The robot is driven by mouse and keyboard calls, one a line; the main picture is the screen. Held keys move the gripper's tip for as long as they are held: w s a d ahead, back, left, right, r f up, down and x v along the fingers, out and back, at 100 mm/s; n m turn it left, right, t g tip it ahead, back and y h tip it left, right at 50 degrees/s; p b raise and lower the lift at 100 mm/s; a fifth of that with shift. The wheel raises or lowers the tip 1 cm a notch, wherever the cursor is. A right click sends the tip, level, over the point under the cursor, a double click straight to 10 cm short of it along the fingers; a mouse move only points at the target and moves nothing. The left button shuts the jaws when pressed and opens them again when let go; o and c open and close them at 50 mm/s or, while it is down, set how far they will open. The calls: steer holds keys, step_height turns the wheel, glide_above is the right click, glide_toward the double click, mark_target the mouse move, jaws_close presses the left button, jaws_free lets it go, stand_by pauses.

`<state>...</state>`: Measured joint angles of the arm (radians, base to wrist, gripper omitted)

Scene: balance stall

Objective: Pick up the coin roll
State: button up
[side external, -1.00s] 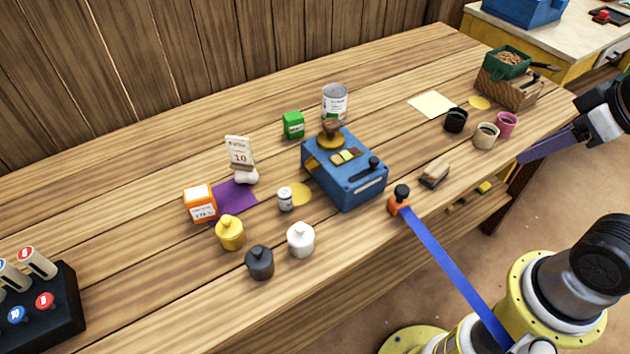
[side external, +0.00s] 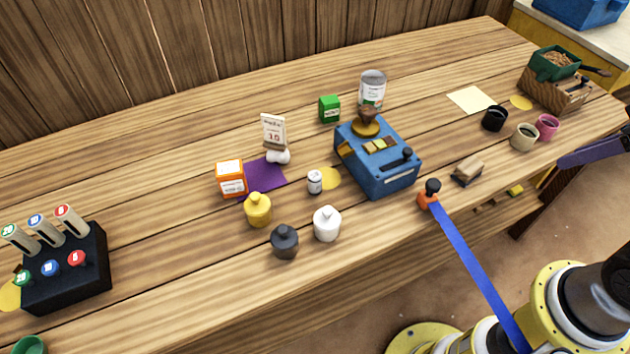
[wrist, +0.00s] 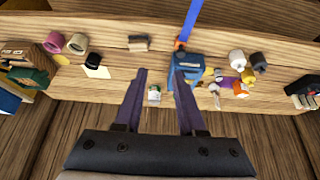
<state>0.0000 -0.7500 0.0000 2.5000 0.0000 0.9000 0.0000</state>
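A black rack (side external: 85,270) stands at the left end of the bench in the side view. Several pale cylinders that look like coin rolls (side external: 45,232) lean in it, with green, blue and red numbered ends. Matching coloured knobs or discs sit on its front. The rack also shows at the right edge of the wrist view (wrist: 304,88), too small to tell the rolls apart. My gripper (wrist: 160,72) has two purple fingers, spread apart with nothing between them. In the side view only part of it shows at the right edge, far from the rack.
Cups and a wooden box (side external: 556,90) are at right.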

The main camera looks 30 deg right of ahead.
steer(key=shift+o, duration=0.2)
steer(key=o, duration=0.5)
